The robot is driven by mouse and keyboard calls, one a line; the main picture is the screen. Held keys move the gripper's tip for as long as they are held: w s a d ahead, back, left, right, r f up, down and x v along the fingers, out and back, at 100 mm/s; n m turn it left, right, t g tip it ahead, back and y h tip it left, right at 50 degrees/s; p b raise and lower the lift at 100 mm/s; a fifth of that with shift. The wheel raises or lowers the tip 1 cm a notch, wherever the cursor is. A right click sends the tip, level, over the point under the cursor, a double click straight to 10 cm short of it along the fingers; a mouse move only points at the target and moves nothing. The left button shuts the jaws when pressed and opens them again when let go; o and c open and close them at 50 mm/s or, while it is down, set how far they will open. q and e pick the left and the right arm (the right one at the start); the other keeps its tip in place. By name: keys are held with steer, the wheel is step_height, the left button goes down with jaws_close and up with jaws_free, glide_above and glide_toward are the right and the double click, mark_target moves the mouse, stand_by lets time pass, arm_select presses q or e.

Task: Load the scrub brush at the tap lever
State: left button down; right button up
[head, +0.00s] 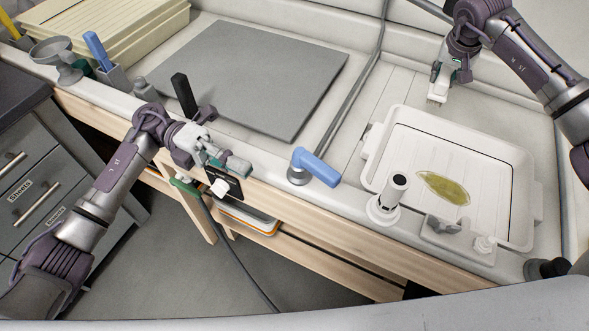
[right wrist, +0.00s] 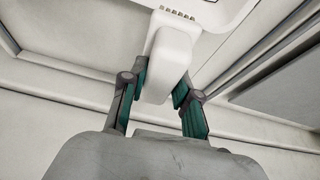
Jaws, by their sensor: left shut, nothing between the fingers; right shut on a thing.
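The blue tap lever (head: 318,168) sits on a round base at the sink's front edge. My right gripper (head: 437,92) is at the back right, behind the white tray, far from the lever. It is shut on a white block-like piece (right wrist: 168,62), which joins a wider white part with a row of small tan tips. This may be the scrub brush, but I cannot be sure. My left gripper (head: 228,163) is shut and empty, left of the lever, above the front rail near a dark plate with a white knob.
The white tray (head: 531,185) holds a flat yellow-green oval (head: 442,188). A white cylinder with a dark top (head: 394,190) stands at its front left corner. A large grey board (head: 250,80) lies at the back. A blue-handled tool (head: 97,48) stands in a cup at left.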

mark_target(315, 168)
arm_select(q)
steer(key=s+d, duration=0.1)
steer(key=d, duration=0.6)
steer(key=s+d, duration=0.1)
steer(key=d, duration=0.3)
steer(key=shift+s+d, duration=0.15)
steer(key=shift+s, duration=0.2)
arm_select(e)
steer(key=shift+w, duration=0.1)
arm_select(q)
steer(key=shift+s, duration=0.1)
